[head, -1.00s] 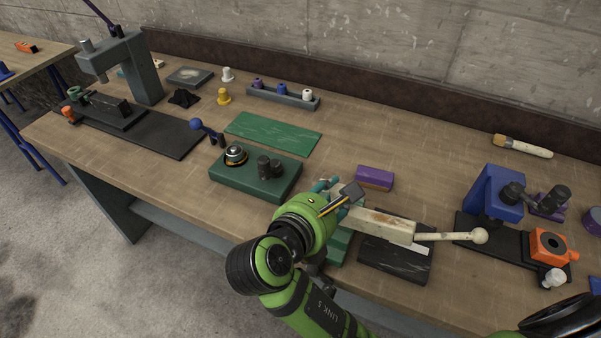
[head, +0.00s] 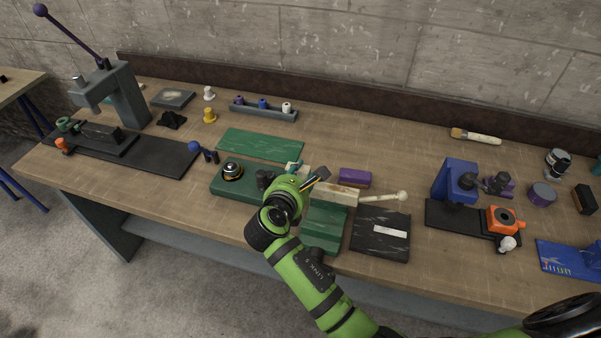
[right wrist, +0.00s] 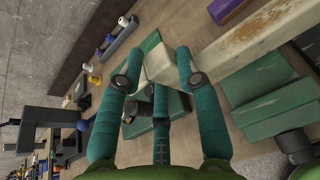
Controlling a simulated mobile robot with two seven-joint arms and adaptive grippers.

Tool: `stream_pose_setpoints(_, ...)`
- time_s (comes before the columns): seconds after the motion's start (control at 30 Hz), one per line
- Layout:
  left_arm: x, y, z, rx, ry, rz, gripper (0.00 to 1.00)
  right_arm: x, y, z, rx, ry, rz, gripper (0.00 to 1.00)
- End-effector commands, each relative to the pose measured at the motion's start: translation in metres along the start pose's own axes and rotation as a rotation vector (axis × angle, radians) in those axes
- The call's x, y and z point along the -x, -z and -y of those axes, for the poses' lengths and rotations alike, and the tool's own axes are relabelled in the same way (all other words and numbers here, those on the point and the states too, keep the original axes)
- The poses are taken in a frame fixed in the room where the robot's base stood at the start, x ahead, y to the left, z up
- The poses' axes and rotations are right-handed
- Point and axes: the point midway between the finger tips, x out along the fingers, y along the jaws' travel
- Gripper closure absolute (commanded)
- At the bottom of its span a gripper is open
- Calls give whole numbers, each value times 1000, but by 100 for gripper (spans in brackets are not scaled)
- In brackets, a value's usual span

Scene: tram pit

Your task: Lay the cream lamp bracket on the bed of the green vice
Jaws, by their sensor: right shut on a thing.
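The cream lamp bracket (head: 338,194) is a worn block with a thin rod and round ball at its right end. My right gripper (head: 293,168) is shut on the block's left end. In the right wrist view, the teal fingers (right wrist: 158,62) straddle the cream end, and the bracket (right wrist: 245,36) stretches to the upper right. My left gripper is out of view.
A black plate (head: 380,240) with a white label lies right of the vice. A purple block (head: 355,177) sits behind the bracket. A green base (head: 232,187) with a brass-topped part stands left. A blue-and-orange fixture (head: 460,183) is farther right. A green mat (head: 262,145) lies behind.

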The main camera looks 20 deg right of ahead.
Motion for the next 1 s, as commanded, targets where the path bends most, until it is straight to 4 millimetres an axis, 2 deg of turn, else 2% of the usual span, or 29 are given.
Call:
stream_pose_setpoints(0.1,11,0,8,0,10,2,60,1,-3,0,-12,1,1,100)
stream_pose_setpoints(0.2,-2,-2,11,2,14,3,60,-5,12,3,-11,1,2,100)
stream_pose_setpoints(0.6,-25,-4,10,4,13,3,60,-22,54,12,-11,1,2,100)
stream_pose_setpoints(0.8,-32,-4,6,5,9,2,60,-27,66,14,-12,0,3,100)
stream_pose_setpoints(1.0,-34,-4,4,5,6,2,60,-28,70,15,-12,0,3,100)
